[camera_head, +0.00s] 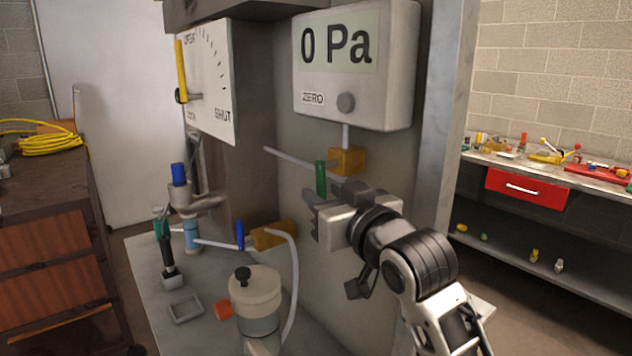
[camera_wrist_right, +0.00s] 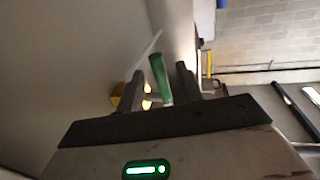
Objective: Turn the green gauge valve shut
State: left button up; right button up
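The green gauge valve handle (camera_head: 321,177) stands upright beside the brass valve body (camera_head: 347,160), below the gauge box (camera_head: 355,65) reading "0 Pa". My right gripper (camera_head: 322,198) is at the handle's lower part, coming from the lower right. In the right wrist view, the green handle (camera_wrist_right: 159,78) stands between my two fingers (camera_wrist_right: 159,88). They are open, with a gap visible on each side of the handle. The brass body (camera_wrist_right: 118,97) shows partly behind the left finger. The handle's lower end is hidden by the gripper in both views. My left gripper is not in view.
A thin rod or tube (camera_head: 288,157) runs left from the valve. Below are a blue-handled brass valve (camera_head: 272,236), a white hose (camera_head: 294,270) and a lidded canister (camera_head: 255,295). A grey post (camera_head: 452,120) stands right of the panel. A tool bench (camera_head: 545,172) is at the right.

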aim_at(324, 192)
jog(key=shift+x, duration=2.05)
grip_shut()
jog(key=shift+s+d, duration=0.1)
jog(key=shift+s+d+n+g+h, duration=0.2)
jog(key=shift+s+g+h, duration=0.25)
jog(key=shift+g, duration=0.55)
jog(key=shift+s+d+n+g+h, duration=0.2)
jog(key=shift+g+h, duration=0.35)
jog(key=shift+g, duration=0.45)
jog(key=shift+s+d+n+g+h, duration=0.3)
jog(key=shift+g+h, duration=0.2)
jog(key=shift+g, duration=0.5)
grip_release()
jog(key=shift+f, duration=0.1)
